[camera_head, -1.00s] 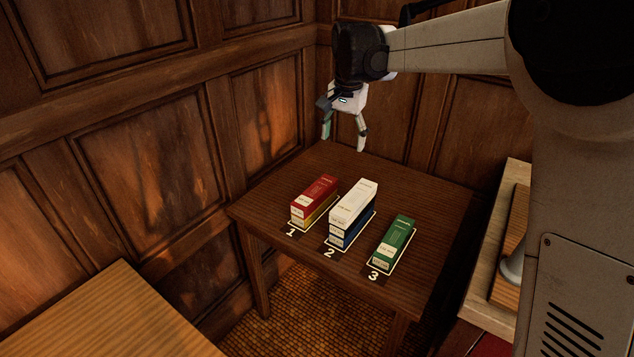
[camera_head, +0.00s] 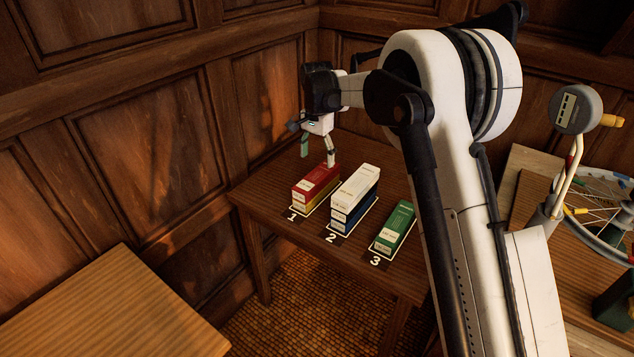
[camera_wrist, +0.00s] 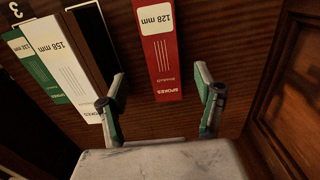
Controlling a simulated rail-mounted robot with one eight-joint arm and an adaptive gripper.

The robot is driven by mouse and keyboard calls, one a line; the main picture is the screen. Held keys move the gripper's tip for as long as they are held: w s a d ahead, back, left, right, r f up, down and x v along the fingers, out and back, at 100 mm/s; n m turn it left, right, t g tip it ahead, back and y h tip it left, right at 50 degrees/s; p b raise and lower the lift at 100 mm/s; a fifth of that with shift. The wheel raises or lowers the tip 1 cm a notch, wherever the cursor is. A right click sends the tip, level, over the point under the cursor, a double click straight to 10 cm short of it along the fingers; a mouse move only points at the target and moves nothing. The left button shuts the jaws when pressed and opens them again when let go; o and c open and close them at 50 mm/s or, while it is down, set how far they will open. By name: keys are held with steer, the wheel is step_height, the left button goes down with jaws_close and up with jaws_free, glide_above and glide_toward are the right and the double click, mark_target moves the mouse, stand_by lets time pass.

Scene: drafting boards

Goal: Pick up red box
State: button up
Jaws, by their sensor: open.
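My gripper (camera_head: 318,160) is open and empty above the far end of the red box. In the wrist view the red box (camera_wrist: 161,55), labelled "128 mm" and "SPOKES", lies ahead between the open fingers of my gripper (camera_wrist: 162,100), near their middle line. In the head view one finger overlaps the box's far end; I cannot tell whether they touch.
A green box (camera_head: 397,225) lies at spot 3. Wood-panelled walls (camera_head: 165,130) close off the left and back. A wheel (camera_head: 605,205) stands on a bench at right.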

mark_target(317, 175)
steer(key=shift+w+f+b, duration=0.15)
steer(key=shift+f+b, duration=0.15)
steer(key=shift+f, duration=1.75)
steer(key=shift+w+f+b, duration=0.1)
steer(key=shift+f+b, duration=0.2)
steer(key=shift+f, duration=1.75)
steer(key=c, duration=1.4)
steer(key=shift+c, duration=0.2)
steer(key=shift+r, duration=0.15)
